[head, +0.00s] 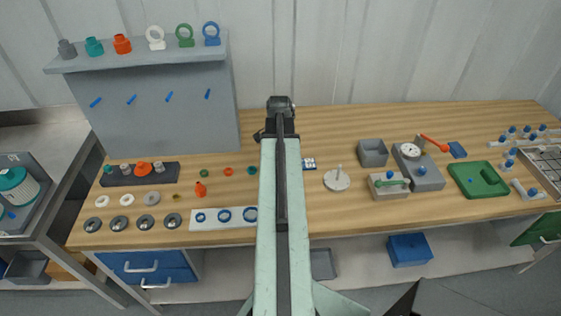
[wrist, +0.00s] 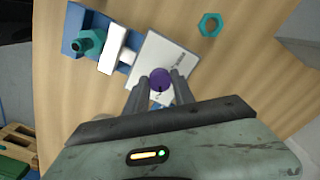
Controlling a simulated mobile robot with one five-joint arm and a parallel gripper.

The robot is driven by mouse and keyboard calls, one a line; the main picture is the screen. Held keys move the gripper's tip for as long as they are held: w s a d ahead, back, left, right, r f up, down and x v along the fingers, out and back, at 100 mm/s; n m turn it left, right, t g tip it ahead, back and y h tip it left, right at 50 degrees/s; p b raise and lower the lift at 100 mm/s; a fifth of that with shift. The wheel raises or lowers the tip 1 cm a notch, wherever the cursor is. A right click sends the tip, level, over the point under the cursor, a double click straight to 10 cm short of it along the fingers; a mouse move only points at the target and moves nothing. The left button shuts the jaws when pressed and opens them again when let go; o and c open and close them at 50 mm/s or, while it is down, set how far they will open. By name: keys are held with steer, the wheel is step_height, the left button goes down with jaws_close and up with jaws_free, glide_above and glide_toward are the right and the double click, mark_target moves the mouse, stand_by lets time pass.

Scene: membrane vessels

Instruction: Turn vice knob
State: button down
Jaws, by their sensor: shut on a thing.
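In the wrist view, a round purple knob (wrist: 160,77) sits over a pale grey plate (wrist: 172,54). My gripper (wrist: 158,88) has one finger on each side of the knob and is shut on it. Beyond the plate is a blue vice-like body (wrist: 73,43) with a white jaw block (wrist: 113,50). A teal fitting (wrist: 90,42) sits against the blue body, beside the white block. In the head view my arm hides the knob and most of this area; a small white and blue piece (head: 308,163) shows just right of it.
A teal hex nut (wrist: 210,25) lies on the wood to the right of the plate. The back of the bench there is clear.

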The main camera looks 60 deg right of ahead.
steer(key=shift+w+a, duration=0.1)
steer(key=c, duration=1.1)
jaws_free()
steer(key=shift+o, duration=0.2)
steer(key=shift+r, duration=0.1)
step_height(320, 180, up, 8)
steer(key=p, duration=0.8)
steer(key=shift+f, duration=0.2)
